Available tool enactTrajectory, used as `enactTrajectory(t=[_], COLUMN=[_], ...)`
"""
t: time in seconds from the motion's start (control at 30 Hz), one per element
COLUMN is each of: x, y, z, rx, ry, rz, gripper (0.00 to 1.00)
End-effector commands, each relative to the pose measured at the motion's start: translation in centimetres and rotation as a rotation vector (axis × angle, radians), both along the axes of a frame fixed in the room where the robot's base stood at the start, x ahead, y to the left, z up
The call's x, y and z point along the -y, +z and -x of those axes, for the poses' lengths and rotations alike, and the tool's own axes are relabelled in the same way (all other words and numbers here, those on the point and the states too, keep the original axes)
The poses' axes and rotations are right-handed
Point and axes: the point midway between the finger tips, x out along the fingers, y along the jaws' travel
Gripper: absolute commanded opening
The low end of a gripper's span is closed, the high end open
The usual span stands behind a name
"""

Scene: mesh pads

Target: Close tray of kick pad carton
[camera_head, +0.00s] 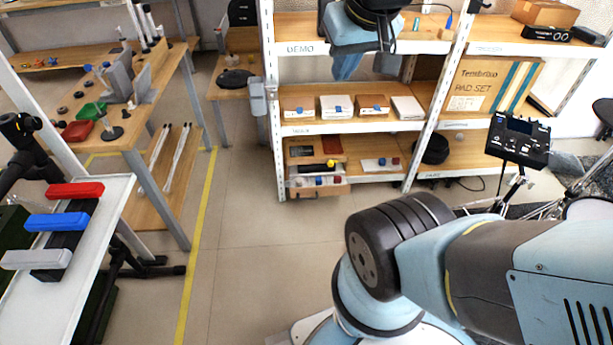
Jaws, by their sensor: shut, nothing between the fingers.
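No label reading "kick pad" is legible, so I cannot tell for certain which carton is meant. A low wooden tray (319,191) sticks out at the lower left of the shelf rack, with small red, blue and white items in it. Small box-like cartons (336,106) stand in a row on the middle shelf, some with blue or red marks in front. A big carton (480,84) marked PAD SET stands to their right. My gripper (346,68) appears as a light-blue tapered end in front of the upper rack, shut and empty, above the row of cartons and apart from the tray.
White uprights (271,100) frame the rack. A black control panel (519,139) on a stand is at the right. A workbench (120,140) and a white table (90,240) with red, blue and grey bars are at the left. The floor (250,240) between is clear.

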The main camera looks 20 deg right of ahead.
Motion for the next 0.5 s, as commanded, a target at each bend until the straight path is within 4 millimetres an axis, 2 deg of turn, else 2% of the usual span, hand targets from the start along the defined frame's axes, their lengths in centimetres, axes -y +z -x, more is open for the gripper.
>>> enactTrajectory(t=[0.13,0.23,0.5], x=[0.7,1.0,3.2], y=[0.1,0.2,-0.2], z=[-0.9,-2.7,-10.9], rx=[0.0,0.0,0.01], ry=[0.003,0.01,0.054], rz=[0.006,0.027,0.123], gripper=[0.0,0.0,0.0])
